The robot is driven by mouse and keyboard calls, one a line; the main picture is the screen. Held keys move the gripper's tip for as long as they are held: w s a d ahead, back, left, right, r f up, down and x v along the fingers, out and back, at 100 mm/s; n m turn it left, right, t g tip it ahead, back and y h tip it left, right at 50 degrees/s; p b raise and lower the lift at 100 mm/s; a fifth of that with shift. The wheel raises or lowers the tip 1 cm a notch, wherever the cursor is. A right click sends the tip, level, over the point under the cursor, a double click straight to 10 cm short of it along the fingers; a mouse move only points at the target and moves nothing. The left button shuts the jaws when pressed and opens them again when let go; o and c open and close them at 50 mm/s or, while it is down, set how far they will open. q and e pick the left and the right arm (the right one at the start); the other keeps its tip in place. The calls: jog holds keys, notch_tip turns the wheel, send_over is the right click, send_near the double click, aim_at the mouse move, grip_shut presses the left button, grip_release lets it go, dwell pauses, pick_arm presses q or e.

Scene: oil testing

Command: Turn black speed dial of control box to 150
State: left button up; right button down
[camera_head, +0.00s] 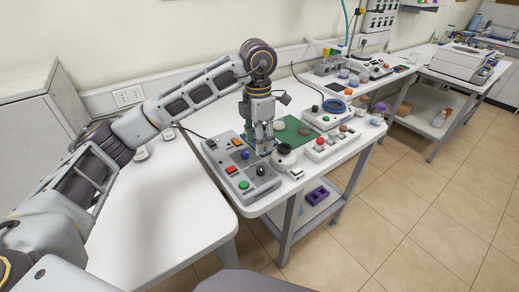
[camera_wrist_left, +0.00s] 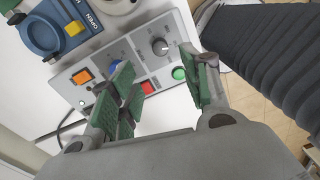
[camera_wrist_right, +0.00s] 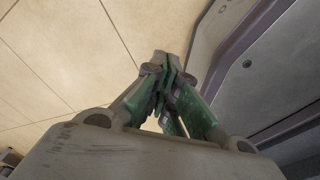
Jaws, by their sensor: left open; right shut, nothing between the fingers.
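The grey control box (camera_head: 220,166) sits near the front left end of the white bench in the head view. Its black speed dial (camera_head: 261,171) is close to the green button; in the left wrist view the dial (camera_wrist_left: 160,46) stands on a scale too small to read. My left gripper (camera_head: 264,149) is open and empty, hanging over the box beside the dial. In the left wrist view its fingers (camera_wrist_left: 163,78) are spread, with the dial ahead of the gap, apart from both fingers. My right gripper (camera_wrist_right: 165,72) is shut and empty over the tiled floor.
The box also carries orange (camera_head: 237,142), blue (camera_head: 244,155), red (camera_head: 231,169) and green (camera_head: 244,185) controls. A green mat (camera_head: 293,127), a dark round-topped item (camera_head: 284,149) and another button box (camera_head: 336,143) stand close right. The table at left (camera_head: 170,205) is mostly bare.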

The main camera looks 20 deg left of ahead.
pick_arm(q)
jog(key=shift+r, duration=0.75)
notch_tip(320, 180, up, 10)
jog(key=p, duration=1)
pick_arm(e)
jog(key=s+a+r, duration=0.2)
jog(key=a+r, duration=0.4)
jog(key=r, duration=0.3)
jog(key=shift+s+a+r+y, duration=0.2)
jog(key=shift+s+r+y, duration=0.05)
jog(key=shift+r+y, duration=0.15)
pick_arm(q)
jog(key=shift+r, duration=0.1)
